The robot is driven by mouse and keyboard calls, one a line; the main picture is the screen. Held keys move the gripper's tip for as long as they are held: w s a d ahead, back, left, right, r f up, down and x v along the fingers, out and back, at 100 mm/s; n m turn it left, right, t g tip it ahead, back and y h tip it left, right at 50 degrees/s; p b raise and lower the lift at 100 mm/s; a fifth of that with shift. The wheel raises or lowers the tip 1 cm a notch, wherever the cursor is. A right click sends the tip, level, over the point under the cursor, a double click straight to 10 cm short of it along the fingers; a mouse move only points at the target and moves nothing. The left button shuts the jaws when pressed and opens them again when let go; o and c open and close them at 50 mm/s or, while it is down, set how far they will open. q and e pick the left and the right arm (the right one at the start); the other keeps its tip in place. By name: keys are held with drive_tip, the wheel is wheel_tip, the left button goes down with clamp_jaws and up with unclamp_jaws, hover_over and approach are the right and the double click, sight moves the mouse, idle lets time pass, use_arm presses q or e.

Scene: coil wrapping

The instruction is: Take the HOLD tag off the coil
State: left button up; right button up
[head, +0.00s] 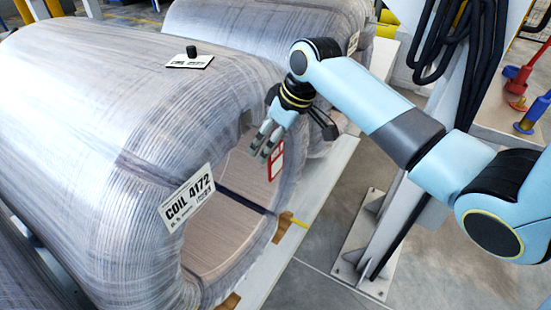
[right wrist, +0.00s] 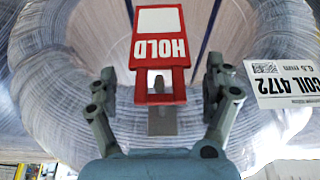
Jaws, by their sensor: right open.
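The wrapped coil (head: 110,110) lies on its side, its end face toward the right. The red HOLD tag (head: 276,160) is at that end, partly hidden by my right gripper (head: 264,146). In the right wrist view the HOLD tag (right wrist: 158,50) appears upside down, with a white panel and a red frame-like part below its lettering. A grey piece (right wrist: 162,118) shows below it. My right gripper (right wrist: 156,75) is open, one finger on each side of the tag's lower part, with gaps on both sides. My left gripper is out of view.
A white COIL 4172 label (head: 188,194) is on the coil's end, left of the tag. A small plate with a black knob (head: 190,58) rests on top. A dark strap (head: 243,200) crosses the face. A grey post (head: 385,235) stands to the right; another wrapped coil is behind.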

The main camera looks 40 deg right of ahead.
drive_tip(key=shift+x, duration=0.8)
drive_tip(key=c, duration=1.5)
drive_tip(key=shift+c, duration=0.7)
